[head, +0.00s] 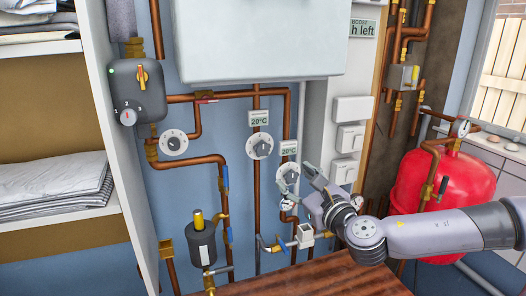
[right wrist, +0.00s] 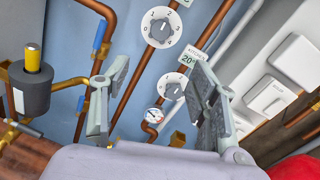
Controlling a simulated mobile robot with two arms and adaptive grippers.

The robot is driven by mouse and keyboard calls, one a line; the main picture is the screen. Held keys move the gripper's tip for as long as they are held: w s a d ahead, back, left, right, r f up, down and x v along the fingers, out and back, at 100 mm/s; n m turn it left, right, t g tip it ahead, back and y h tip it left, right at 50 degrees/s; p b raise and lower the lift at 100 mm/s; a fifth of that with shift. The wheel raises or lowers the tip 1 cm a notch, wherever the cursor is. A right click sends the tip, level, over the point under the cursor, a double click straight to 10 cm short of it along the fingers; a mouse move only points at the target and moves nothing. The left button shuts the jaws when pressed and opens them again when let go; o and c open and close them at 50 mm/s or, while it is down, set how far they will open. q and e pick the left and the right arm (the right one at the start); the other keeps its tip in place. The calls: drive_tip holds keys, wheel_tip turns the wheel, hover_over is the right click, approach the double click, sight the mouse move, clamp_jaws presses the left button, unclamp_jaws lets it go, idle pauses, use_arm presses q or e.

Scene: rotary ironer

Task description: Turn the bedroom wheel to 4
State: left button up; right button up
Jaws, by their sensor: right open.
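Several white numbered wheels with grey knobs sit on the copper pipes. In the head view there is a left wheel (head: 174,142), a middle wheel (head: 259,146) and a lower right wheel (head: 289,173). The latter two have 20°C plates above them; the room names are too small to read surely, so I cannot tell which is the bedroom wheel. My right gripper (head: 300,182) is open at the lower right wheel, partly covering it. In the right wrist view that wheel (right wrist: 172,87) shows between the spread fingers (right wrist: 160,75), with another wheel (right wrist: 160,27) above, numbered 0 to 4.
A white boiler (head: 260,40) hangs above the pipes. White switch boxes (head: 351,138) are right of the wheels. A small gauge (right wrist: 154,115) and a blue-handled valve (right wrist: 101,35) are close by. A red tank (head: 440,195) stands at right, shelves with linen at left.

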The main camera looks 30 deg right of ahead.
sight(264, 151)
drive_tip(key=w+p, duration=0.2)
drive_tip(key=w, duration=0.3)
drive_tip(key=w+d+p, duration=0.1)
drive_tip(key=w+p, duration=0.1)
drive_tip(key=w, duration=0.3)
drive_tip(key=w+d+p, duration=0.1)
drive_tip(key=w+p, duration=0.1)
drive_tip(key=w, duration=0.3)
drive_tip(key=shift+w+d+r, duration=0.15)
drive_tip(key=shift+w+d, duration=0.15)
drive_tip(key=shift+w, duration=0.7)
drive_tip(key=shift+c, duration=0.2)
drive_tip(key=c, duration=1.1)
